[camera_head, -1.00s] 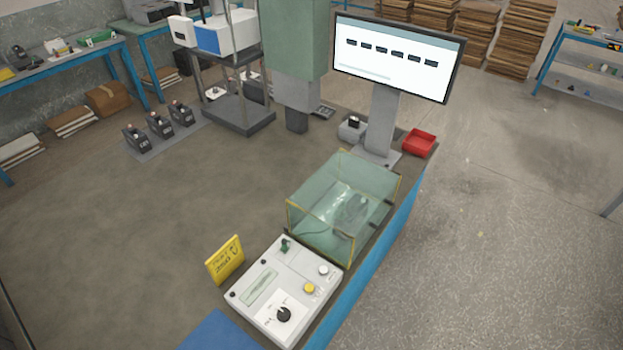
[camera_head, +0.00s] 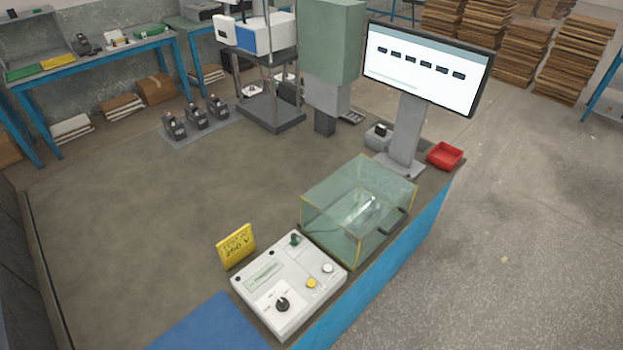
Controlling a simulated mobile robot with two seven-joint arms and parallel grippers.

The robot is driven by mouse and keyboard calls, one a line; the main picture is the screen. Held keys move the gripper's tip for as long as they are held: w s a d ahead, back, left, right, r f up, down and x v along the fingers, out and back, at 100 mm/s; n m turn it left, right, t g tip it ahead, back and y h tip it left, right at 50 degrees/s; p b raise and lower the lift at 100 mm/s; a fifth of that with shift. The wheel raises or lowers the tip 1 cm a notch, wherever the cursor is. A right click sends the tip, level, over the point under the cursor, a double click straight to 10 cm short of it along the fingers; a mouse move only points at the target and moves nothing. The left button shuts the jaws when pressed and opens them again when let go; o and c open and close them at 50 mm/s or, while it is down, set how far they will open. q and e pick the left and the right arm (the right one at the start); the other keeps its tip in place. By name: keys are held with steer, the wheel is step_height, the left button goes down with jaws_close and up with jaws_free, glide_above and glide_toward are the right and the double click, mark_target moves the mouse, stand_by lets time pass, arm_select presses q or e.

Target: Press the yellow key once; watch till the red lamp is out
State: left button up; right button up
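A white control box (camera_head: 316,292) stands on the bench at the lower middle, with a yellow key (camera_head: 311,283) on its right part. A white key (camera_head: 327,268) is beside the yellow one, and a black knob (camera_head: 282,305) is near the front. A small display (camera_head: 263,274) is on its left part. A green part (camera_head: 295,239) stands at its back corner. Small dark round parts (camera_head: 271,252) sit along the back left edge. I see no red lamp glowing; which part is the lamp I cannot tell. Neither of my grippers is in view.
A glass-walled case (camera_head: 330,230) stands behind the control box, and a yellow sign (camera_head: 236,246) left of it. A screen (camera_head: 424,66) on a stand, a red tray (camera_head: 445,156) and black devices (camera_head: 197,116) are farther back. A blue mat (camera_head: 215,325) lies in front; the bench's middle is clear.

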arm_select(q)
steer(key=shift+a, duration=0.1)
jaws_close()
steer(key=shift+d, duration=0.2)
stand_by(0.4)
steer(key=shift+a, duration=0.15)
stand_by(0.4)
